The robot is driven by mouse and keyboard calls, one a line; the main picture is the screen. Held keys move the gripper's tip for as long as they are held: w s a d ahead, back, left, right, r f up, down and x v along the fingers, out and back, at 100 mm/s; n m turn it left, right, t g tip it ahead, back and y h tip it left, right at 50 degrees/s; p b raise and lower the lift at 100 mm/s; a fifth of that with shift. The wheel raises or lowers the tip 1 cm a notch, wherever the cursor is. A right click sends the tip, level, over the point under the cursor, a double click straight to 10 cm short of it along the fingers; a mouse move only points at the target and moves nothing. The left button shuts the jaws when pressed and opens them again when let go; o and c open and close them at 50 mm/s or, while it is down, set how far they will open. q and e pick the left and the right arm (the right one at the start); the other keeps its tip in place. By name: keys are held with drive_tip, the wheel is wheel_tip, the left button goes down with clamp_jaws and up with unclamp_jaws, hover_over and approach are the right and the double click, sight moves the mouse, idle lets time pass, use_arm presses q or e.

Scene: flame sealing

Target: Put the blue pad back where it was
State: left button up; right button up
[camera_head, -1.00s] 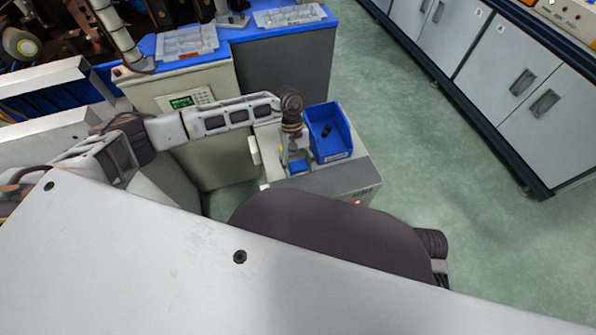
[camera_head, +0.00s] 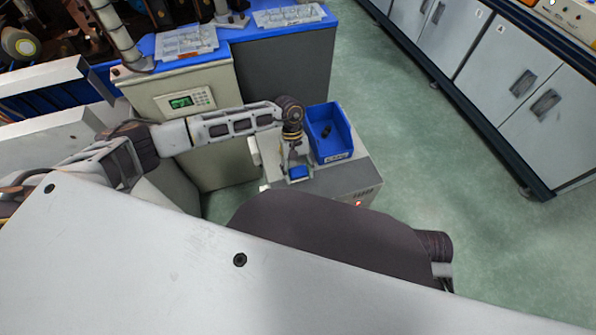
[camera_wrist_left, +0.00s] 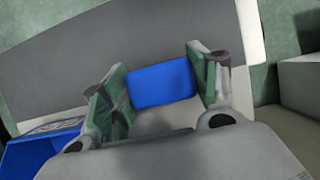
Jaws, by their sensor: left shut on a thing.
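The blue pad (camera_head: 299,173) is between the fingers of my left gripper (camera_head: 297,170), over the top of the small grey cabinet (camera_head: 335,180). In the left wrist view, the pad (camera_wrist_left: 162,82) is a flat blue rectangle between the two green-lined fingers of the left gripper (camera_wrist_left: 160,86). The gripper is shut on its sides. I cannot tell whether the pad touches the cabinet top. My right gripper is not in view.
An open blue bin (camera_head: 347,150) with small dark items stands on the same cabinet, beside the gripper. A beige machine with a keypad (camera_head: 188,101) stands behind. A large pale panel fills the foreground. Green floor (camera_head: 430,160) is clear at right.

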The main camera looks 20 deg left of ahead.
use_arm(q)
drive_tip(key=shift+f, duration=0.15)
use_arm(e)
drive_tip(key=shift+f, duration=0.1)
use_arm(q)
drive_tip(key=o, duration=0.6)
drive_tip(key=shift+c, duration=0.2)
drive_tip(key=o, duration=0.4)
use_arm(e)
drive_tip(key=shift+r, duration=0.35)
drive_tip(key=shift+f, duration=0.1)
use_arm(q)
drive_tip(key=shift+r, duration=0.3)
drive_tip(key=p+v, duration=0.2)
drive_tip(key=v, duration=0.9)
drive_tip(key=shift+w+a+r, duration=0.1)
drive_tip(key=shift+r, duration=0.25)
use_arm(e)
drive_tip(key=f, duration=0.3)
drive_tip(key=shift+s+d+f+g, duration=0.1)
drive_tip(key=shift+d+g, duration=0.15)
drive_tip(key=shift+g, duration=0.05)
